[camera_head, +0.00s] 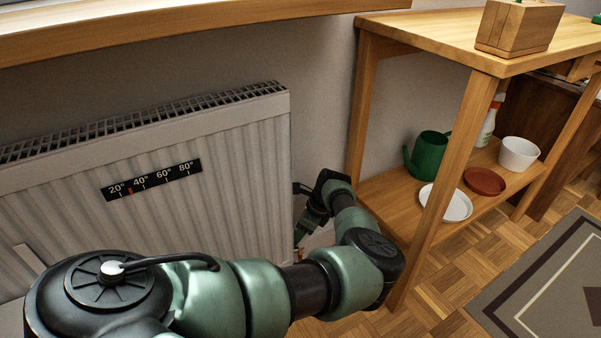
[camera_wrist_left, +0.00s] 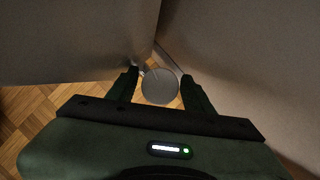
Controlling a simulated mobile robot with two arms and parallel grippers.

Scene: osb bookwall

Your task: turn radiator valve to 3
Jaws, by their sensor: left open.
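The radiator (camera_head: 235,160) is white and ribbed and stands against the wall at the left in the head view. In the left wrist view a round grey knob, apparently the radiator valve (camera_wrist_left: 160,88), shows end-on between the two fingers of my left gripper (camera_wrist_left: 159,80). The fingers are apart, one on each side of it; I cannot tell whether they touch it. No numbers are readable on the knob. In the head view my left gripper (camera_head: 302,231) points down beside the radiator's right end, and the valve there is largely hidden. My right gripper is not in view.
A black temperature strip (camera_head: 152,180) is on the radiator front. A wooden shelf table (camera_head: 428,45) stands close to the right of my arm, with a green watering can (camera_head: 430,155), dishes and a white pot (camera_head: 518,154). A wooden sill (camera_head: 150,28) runs above the radiator.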

